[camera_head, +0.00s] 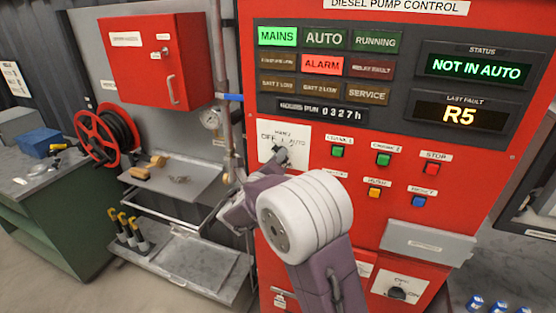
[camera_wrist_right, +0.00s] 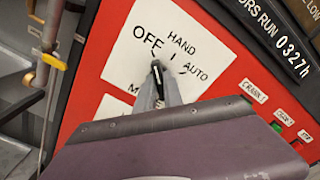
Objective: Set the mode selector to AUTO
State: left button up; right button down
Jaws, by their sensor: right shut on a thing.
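The mode selector is a small dark knob on a white plate (camera_head: 297,137) on the red pump panel, marked OFF, HAND and AUTO. My right gripper (camera_head: 270,160) is at this plate, and its arm hides part of it. In the right wrist view the grey fingertips (camera_wrist_right: 160,94) are shut on the selector knob (camera_wrist_right: 157,71). The knob's visible end seems to lean to the OFF and HAND side, away from AUTO; its exact setting is hard to tell. The status display (camera_head: 475,69) reads NOT IN AUTO. My left gripper is not in view.
MAINS (camera_head: 277,36) is lit green and ALARM (camera_head: 322,65) is lit red. Several push buttons, among them a red STOP button (camera_head: 432,168), sit right of the selector.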

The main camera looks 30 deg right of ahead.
jog(key=shift+a+f+m+b, duration=0.1)
jog(key=shift+f+m+b, duration=0.05)
jog(key=shift+m+b, duration=4.95)
jog(key=shift+f+m+b, duration=0.15)
jog(key=shift+m+b, duration=4.25)
jog(key=shift+b, duration=1.25)
jog(key=c, duration=1.5)
grip_release()
jog(key=shift+w+r, duration=0.1)
jog(key=shift+r, duration=0.05)
jog(key=shift+o, duration=0.2)
jog(key=b+v, duration=0.1)
jog(key=v, duration=0.8)
